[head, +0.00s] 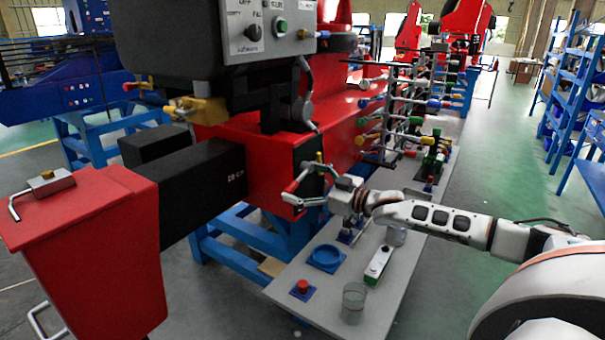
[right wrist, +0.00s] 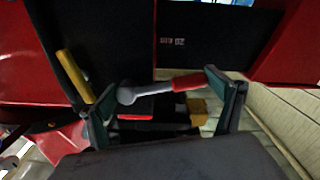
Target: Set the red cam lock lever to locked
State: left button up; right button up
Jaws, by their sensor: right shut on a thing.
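The red cam lock lever is a grey arm with a red grip (right wrist: 187,82) and a round grey hub (right wrist: 126,96), set against a black plate on the red crane body. In the head view its red grip (head: 292,186) shows small, partly behind my fingers. My right gripper (head: 309,184) reaches the plate from the right. In the right wrist view, the lever spans the space between its fingertips (right wrist: 165,100), with the red end at the right finger. The gripper is shut on the lever, fingers well apart. My left gripper is not in view.
A yellow handle (right wrist: 75,75) stands beside the left finger in the wrist view. A black bar (head: 200,180) juts out on the left. Below my right arm, a grey bench (head: 345,300) holds a blue dish (head: 326,258), a red button (head: 302,287) and a glass (head: 354,302).

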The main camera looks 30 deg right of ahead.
aim_at(303, 181)
jog(key=d+f+n+b, duration=0.1)
jog(key=n, duration=0.3)
jog(key=w+d+f+n+b, duration=0.1)
jog(key=d+n, duration=0.1)
jog(key=n, duration=0.3)
jog(key=w+d+f+n+b, duration=0.1)
jog(key=f+n+b, duration=0.1)
jog(key=n, duration=0.2)
jog(key=shift+d+n, duration=0.25)
jog(key=shift+n, duration=0.15)
jog(key=shift+d+r+n, duration=0.15)
jog(key=shift+d+n, duration=0.15)
jog(key=shift+n, duration=0.4)
jog(key=o, duration=1.4)
jog(key=shift+c, duration=0.2)
jog(key=shift+r, duration=0.1)
jog(key=shift+d, duration=0.1)
